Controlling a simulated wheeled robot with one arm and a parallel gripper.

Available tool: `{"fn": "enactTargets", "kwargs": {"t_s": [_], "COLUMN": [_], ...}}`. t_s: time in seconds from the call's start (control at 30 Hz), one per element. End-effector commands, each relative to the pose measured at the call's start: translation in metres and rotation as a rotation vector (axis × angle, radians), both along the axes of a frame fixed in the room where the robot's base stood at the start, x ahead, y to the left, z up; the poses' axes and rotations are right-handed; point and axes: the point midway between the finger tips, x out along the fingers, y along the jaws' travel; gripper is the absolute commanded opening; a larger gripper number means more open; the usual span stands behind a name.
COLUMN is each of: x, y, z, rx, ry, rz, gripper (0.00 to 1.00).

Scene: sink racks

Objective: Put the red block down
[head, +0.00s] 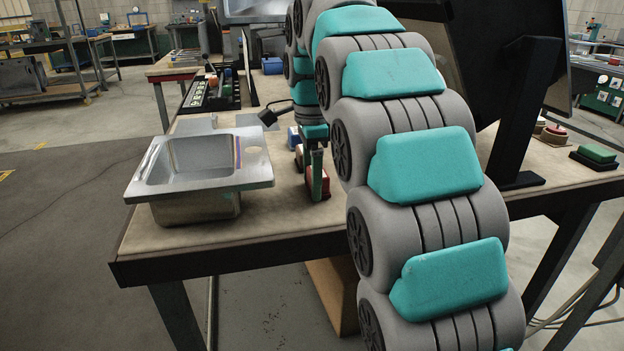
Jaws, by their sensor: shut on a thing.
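The red block (325,183) shows low beside and behind the green finger of my gripper (316,172), right of the metal sink. My gripper points down and is shut on the red block. The finger hides part of the block. The block is close to the tabletop; I cannot tell whether it touches it. The steel sink (160,188) sits on the near left of the table (290,226).
Small blue (294,137) and red pieces lie just behind my gripper. A dark rack (212,90) stands behind the sink. A black monitor stand (522,120) and a green block on a black base (597,154) are at right. Bare tabletop lies in front of my gripper.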

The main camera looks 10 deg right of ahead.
Motion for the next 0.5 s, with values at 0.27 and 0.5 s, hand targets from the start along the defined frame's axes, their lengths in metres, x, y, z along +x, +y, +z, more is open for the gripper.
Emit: {"fn": "enactTargets", "kwargs": {"t_s": [0.27,0.5], "x": [-0.0002,-0.0001], "y": [0.0001,0.0002], "z": [-0.0024,-0.0046], "rx": [0.0,0.0], "ry": [-0.001,-0.002], "rz": [0.0,0.001], "gripper": [0.09,0.88]}}
